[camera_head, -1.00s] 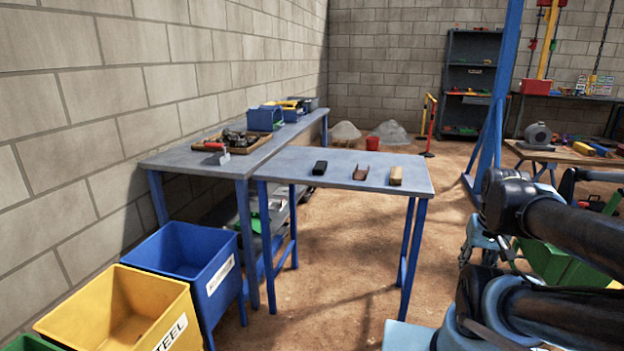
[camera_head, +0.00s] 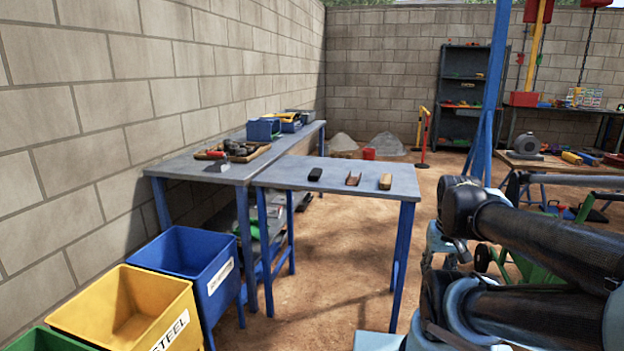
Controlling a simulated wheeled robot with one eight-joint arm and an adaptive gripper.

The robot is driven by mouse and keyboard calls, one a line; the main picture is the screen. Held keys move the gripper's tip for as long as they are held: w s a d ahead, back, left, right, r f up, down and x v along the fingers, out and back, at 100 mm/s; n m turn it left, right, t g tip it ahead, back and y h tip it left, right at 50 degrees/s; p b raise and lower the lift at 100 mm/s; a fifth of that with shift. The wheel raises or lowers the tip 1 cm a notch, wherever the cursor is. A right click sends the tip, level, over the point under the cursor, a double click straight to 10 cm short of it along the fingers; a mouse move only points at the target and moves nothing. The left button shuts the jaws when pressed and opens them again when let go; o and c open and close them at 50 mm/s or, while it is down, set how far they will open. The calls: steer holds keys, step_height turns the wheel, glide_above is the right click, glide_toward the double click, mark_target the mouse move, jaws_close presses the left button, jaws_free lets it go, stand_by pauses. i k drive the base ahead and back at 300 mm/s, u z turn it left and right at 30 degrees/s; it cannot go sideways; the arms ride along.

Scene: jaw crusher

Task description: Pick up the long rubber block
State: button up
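A black block (camera_head: 315,174), which looks like the rubber one, lies on the small blue-legged table (camera_head: 340,193), toward its left side. To its right lie a brown, channel-shaped piece (camera_head: 353,179) and a tan, wood-like block (camera_head: 385,181). The three are apart from each other. My arm's dark links fill the lower right of the head view, right of the table and apart from it. My gripper cannot be made out in this view.
A longer workbench (camera_head: 205,168) with a tray of tools (camera_head: 237,151) runs along the left wall. A blue bin (camera_head: 187,252) and a yellow bin (camera_head: 125,306) stand at the lower left. A blue post (camera_head: 492,90) rises behind my arm. Bare floor lies before the table.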

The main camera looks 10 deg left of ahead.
mark_target(315, 174)
steer(key=u, duration=0.05)
steer(key=i, duration=1)
steer(key=z, duration=0.05)
